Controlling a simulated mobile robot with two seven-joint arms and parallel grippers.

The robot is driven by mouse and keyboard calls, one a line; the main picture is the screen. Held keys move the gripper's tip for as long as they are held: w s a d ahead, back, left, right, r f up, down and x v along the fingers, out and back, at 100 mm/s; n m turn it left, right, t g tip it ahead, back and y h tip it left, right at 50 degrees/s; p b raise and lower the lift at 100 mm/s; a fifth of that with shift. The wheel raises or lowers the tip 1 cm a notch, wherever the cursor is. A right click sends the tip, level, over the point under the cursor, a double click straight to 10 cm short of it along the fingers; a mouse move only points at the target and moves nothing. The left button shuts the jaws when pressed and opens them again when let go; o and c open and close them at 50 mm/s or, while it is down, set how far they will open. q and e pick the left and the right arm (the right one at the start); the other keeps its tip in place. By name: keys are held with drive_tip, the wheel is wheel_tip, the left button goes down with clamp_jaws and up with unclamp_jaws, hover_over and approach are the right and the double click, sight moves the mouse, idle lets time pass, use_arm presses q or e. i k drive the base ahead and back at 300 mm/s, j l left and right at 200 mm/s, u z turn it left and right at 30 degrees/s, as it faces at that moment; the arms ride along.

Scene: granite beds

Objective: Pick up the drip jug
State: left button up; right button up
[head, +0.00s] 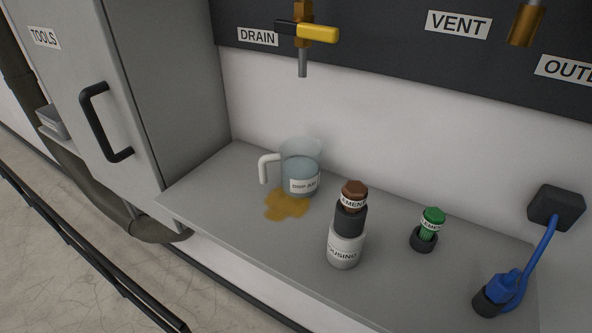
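The drip jug (301,168) is a clear jug with a white label and a white handle on its left side. It stands upright on the grey shelf (390,280), below the drain spout and against no other object that I can see. An amber puddle (287,206) lies on the shelf at its front left. Neither of my grippers shows in the head view.
A housing bottle (346,248) with a brown-topped element stands right of the jug. A green element (433,222) and a blue connector (500,287) with its cable stand further right. The drain valve (305,32) hangs above. A tools cabinet (160,90) bounds the left.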

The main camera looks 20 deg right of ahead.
sight(300, 157)
drive_tip(key=k+j+u, duration=0.1)
drive_tip(key=j, duration=0.3)
drive_tip(key=j+u, duration=0.1)
drive_tip(key=j, duration=0.3)
drive_tip(key=k+j, duration=0.15)
drive_tip(key=j, duration=0.25)
drive_tip(key=z, duration=0.9)
